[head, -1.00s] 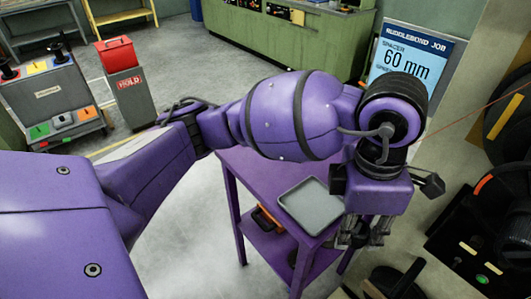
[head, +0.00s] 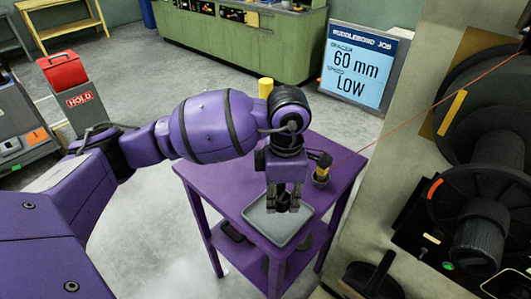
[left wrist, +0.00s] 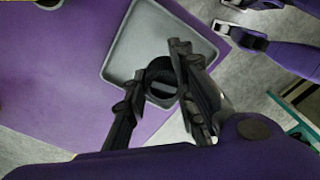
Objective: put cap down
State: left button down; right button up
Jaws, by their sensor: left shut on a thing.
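My left gripper (head: 284,203) is over the grey tray (head: 262,226) on the purple table (head: 335,200), pointing down. In the left wrist view its fingers (left wrist: 164,92) are shut on the black ribbed round cap (left wrist: 161,72). The cap is seen against the tray (left wrist: 128,52), near the tray's edge. I cannot tell whether it touches the tray. In the head view the cap is mostly hidden by the fingers.
A small dark holder with a yellow top (head: 321,172) stands on the table right of my gripper, by a thin red line. A yellow cylinder (head: 266,88) shows behind my arm. Large black spools (head: 490,150) are at the right. The table's left part is clear.

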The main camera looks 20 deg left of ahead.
aim_at(279, 191)
pick_arm(q)
jog(key=shift+w+a+f, duration=0.2)
jog(key=shift+a+f, duration=0.05)
jog(key=shift+f, duration=0.1)
jog(key=shift+w+a+f, duration=0.1)
jog(key=shift+f, duration=0.85)
jog(key=shift+w+a+f, duration=0.1)
jog(key=shift+f, duration=0.8)
jog(key=c, duration=1.5)
grip_release()
jog(key=shift+f, duration=0.1)
jog(key=shift+o, duration=0.2)
notch_tip(279, 191, up, 12)
jog(key=shift+r, duration=0.15)
